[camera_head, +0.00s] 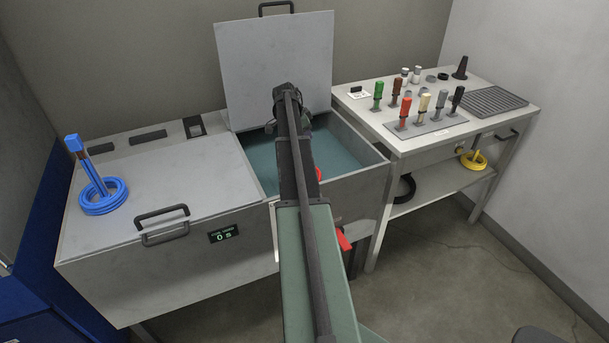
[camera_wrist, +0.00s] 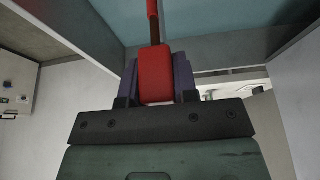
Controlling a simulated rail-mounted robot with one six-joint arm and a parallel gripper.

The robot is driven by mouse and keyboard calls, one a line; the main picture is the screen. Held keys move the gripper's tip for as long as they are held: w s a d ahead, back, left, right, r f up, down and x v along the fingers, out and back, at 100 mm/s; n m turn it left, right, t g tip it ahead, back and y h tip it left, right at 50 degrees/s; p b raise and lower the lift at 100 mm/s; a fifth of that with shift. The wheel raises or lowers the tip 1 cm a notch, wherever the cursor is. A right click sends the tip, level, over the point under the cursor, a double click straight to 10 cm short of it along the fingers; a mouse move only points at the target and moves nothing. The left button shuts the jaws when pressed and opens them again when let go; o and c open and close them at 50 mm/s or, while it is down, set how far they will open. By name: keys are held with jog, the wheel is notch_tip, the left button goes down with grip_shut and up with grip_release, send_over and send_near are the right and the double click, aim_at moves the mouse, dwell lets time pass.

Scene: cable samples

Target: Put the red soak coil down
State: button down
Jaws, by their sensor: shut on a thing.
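The red soak coil's red grip (camera_wrist: 155,88) is held between the two fingers of my gripper (camera_wrist: 156,66) in the wrist view. A thin reddish-brown stem (camera_wrist: 153,25) runs from the grip toward the top of that view; the coil itself is out of sight there. In the head view my arm hides the gripper, and only a small red patch (camera_head: 319,174) shows at the arm's right edge, over the open bath. The bath (camera_head: 372,172) holds teal liquid (camera_head: 340,150) and its right lid (camera_head: 272,60) stands raised. I cannot tell whether the coil touches anything.
A blue coil (camera_head: 103,207) with an upright handle stands on the closed left lid (camera_head: 180,190). A side table (camera_head: 395,142) at right carries several coloured-handled tools and a dark grid (camera_head: 490,101). A yellow coil (camera_head: 473,161) is at the shelf below. A red part (camera_head: 343,240) shows beside my arm.

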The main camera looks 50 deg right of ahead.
notch_tip(320, 180, down, 11)
jog(key=b, duration=0.8)
jog(key=c, duration=0.9)
grip_release()
jog(key=shift+r, duration=0.15)
